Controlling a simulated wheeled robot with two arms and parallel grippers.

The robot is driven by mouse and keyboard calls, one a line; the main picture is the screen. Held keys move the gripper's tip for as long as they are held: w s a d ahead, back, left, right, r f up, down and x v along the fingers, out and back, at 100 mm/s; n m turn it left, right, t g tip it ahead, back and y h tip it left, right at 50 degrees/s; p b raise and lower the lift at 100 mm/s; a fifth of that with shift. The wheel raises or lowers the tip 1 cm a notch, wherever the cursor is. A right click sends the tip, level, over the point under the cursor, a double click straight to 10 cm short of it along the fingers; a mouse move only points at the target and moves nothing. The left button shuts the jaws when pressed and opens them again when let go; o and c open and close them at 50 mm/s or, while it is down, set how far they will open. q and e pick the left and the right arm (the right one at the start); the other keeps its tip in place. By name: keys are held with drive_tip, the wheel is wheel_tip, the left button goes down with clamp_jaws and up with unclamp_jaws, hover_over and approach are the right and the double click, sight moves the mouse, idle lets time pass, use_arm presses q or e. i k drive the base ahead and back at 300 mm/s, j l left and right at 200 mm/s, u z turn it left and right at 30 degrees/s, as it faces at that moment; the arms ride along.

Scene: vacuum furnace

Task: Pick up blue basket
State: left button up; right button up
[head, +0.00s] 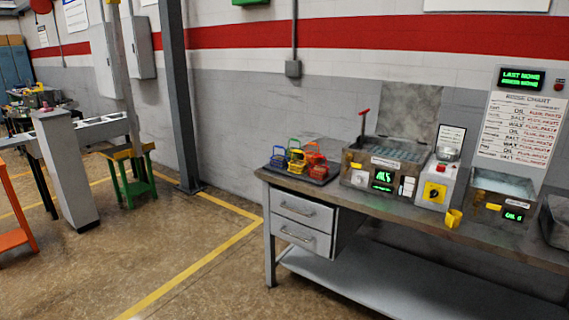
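The blue basket (278,158) is small and stands at the left of a group of coloured baskets on a dark tray (320,180). The tray lies on the left end of the workbench. A green basket (294,143) is just behind it to the right, and a yellow basket (297,163) is close on its right. Red and orange baskets (317,166) stand further right. The baskets are small here, so I cannot tell whether they touch. Neither of my grippers is in view.
The workbench (480,241) runs along the wall, with drawers (303,211) under its left end. A machine with a green display (383,178) stands right of the tray. A yellow cup (453,218) is near the front edge. The floor (215,285) before the bench is clear.

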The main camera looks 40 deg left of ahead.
sight(280, 162)
drive_tip(key=i+j, duration=0.1)
drive_tip(key=j, duration=0.45)
drive_tip(key=i+j+z, duration=0.1)
drive_tip(key=j, duration=0.4)
drive_tip(key=i+j, duration=0.15)
drive_tip(key=j, duration=0.4)
